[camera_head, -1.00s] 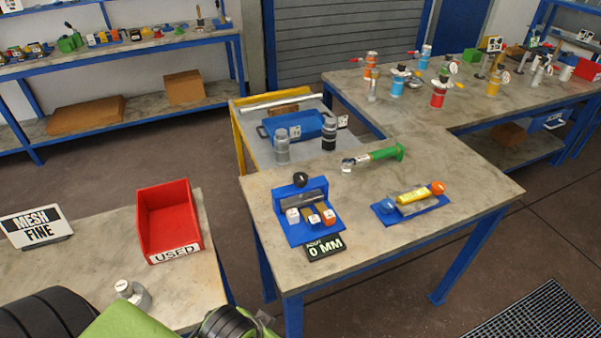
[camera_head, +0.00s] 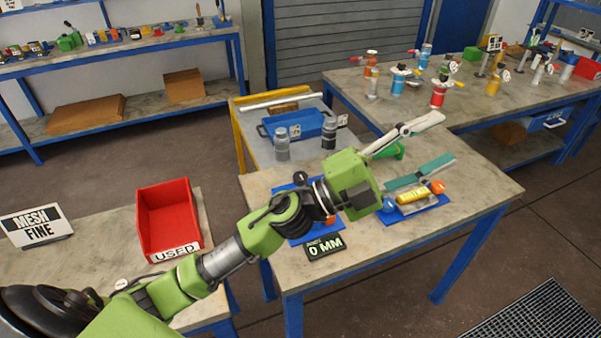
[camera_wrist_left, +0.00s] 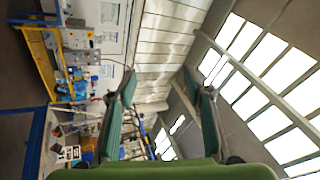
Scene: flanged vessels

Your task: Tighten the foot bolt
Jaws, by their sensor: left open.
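My left gripper (camera_head: 447,138) is open and empty above the middle table, its two fingers spread to the right. It also shows open in the left wrist view (camera_wrist_left: 160,82). Below and behind it, part of the green handle (camera_head: 397,151) of a tool shows; the rest of the tool is hidden. A blue holder (camera_head: 430,207) with a yellow piece (camera_head: 412,196) lies on the table under the fingers. My forearm covers most of a second blue fixture (camera_head: 296,240), beside the "0 MM" sign (camera_head: 325,246). I cannot make out the foot bolt. My right gripper is not in view.
A red "USED" bin (camera_head: 168,215) and a "MESH FINE" sign (camera_head: 36,227) stand on the left table. A blue tray (camera_head: 290,126) and two jars are behind the middle table. Several colored vessels, including a red one (camera_head: 438,95), stand at the back right.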

